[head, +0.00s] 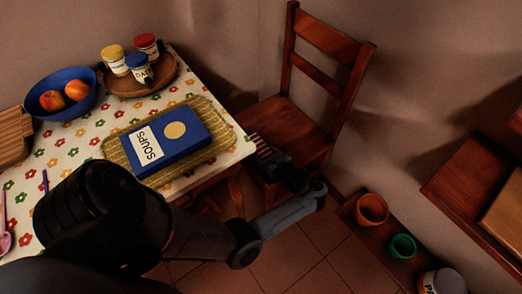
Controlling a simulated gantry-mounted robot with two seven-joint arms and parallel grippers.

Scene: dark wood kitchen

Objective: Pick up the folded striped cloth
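My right gripper is not in view.
The table (222,151) holds a blue book (185,143) on a woven mat (118,152), a blue fruit bowl (84,107) and a tray (165,83) of jars. The chair (294,118) stands close by. Pots (371,209) stand at the lower right.

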